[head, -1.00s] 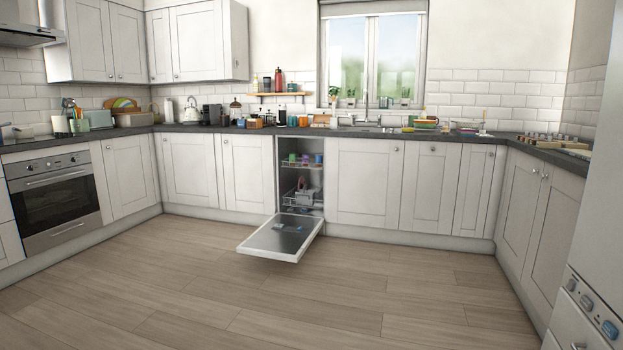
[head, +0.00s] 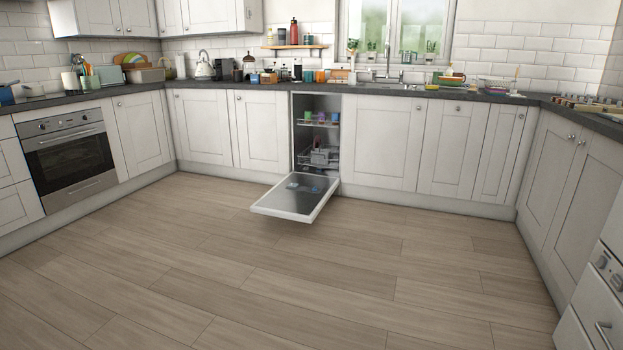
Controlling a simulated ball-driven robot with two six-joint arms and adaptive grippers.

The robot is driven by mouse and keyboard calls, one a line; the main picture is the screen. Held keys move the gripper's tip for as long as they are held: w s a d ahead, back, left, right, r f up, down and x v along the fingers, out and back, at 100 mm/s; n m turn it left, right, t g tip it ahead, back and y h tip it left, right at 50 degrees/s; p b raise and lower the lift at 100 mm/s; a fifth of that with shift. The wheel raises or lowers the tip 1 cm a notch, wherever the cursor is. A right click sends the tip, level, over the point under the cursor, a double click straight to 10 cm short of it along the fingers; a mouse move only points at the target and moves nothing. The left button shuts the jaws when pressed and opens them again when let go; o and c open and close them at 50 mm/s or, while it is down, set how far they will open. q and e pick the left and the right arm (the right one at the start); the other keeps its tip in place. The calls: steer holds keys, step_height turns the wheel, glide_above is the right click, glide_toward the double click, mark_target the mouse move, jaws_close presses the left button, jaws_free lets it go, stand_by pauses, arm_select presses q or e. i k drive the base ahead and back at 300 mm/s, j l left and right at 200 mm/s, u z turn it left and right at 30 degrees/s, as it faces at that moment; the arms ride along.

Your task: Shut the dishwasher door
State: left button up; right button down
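The dishwasher (head: 296,158) stands under the worktop along the back wall, between white cupboards. Its door (head: 295,197) is folded down, lying roughly level just above the floor and reaching out into the room. Some small blue and grey items show on the door's inner face near the hinge. Inside are an upper rack (head: 318,122) with several coloured cups and a lower rack (head: 319,157) with greyish dishes. Neither of my grippers shows in the head view.
The wooden floor (head: 240,275) in front of the door is wide and clear. An oven (head: 67,158) is at the left, and cupboards (head: 570,200) line the right side. The slate worktop (head: 385,90) carries many kitchen items.

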mark_target(300, 204)
steer(key=i+z, duration=0.2)
steer(key=i, duration=2.25)
